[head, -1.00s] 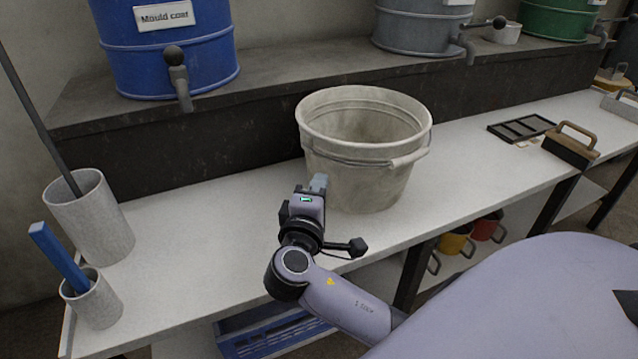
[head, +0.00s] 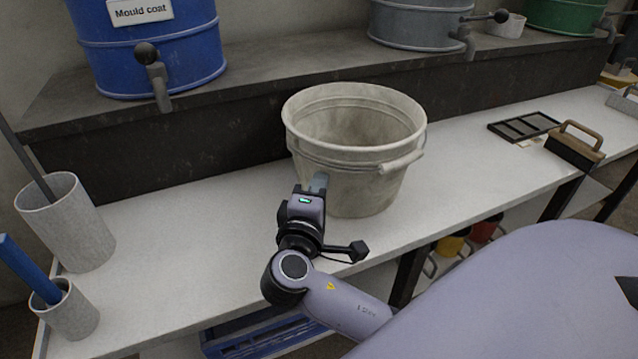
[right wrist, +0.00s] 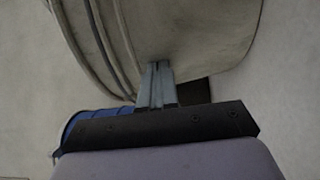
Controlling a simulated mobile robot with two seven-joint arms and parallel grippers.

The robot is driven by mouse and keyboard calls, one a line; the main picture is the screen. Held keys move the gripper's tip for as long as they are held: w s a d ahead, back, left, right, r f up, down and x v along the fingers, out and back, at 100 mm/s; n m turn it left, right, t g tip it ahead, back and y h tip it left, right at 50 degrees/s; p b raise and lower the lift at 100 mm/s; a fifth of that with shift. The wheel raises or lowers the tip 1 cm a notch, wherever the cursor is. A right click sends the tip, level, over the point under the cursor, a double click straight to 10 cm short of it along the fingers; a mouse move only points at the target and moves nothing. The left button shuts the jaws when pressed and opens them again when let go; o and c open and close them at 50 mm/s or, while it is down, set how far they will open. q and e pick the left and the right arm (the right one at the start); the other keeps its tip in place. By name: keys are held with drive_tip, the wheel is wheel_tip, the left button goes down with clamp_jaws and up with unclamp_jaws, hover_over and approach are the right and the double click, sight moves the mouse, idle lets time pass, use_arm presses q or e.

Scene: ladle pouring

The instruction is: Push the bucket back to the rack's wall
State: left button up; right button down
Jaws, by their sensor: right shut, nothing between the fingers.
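The bucket (head: 365,190) is off-white with a ribbed rim and a handle at its right side. It stands upright on the white bench, in front of the rack's dark wall (head: 180,151). Its base hides where the bench meets the wall behind it, so I cannot judge the gap. My right gripper (head: 319,182) is shut and empty, its fingertips at the bucket's near left side. In the right wrist view the shut fingers (right wrist: 157,75) reach up to the bucket's wall (right wrist: 200,40); contact is not certain. My left gripper is not in view.
Blue (head: 150,50) and grey (head: 420,22) drums with taps stand on the rack above. Two grey cups (head: 68,225) (head: 72,312) stand on the bench at left. A dark tray (head: 522,126) and a brush (head: 574,145) lie at right.

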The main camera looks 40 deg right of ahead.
idle(0.3)
drive_tip(key=shift+s+d+r+p, duration=0.15)
drive_tip(key=shift+d+p, duration=0.5)
drive_tip(key=shift+d, duration=0.35)
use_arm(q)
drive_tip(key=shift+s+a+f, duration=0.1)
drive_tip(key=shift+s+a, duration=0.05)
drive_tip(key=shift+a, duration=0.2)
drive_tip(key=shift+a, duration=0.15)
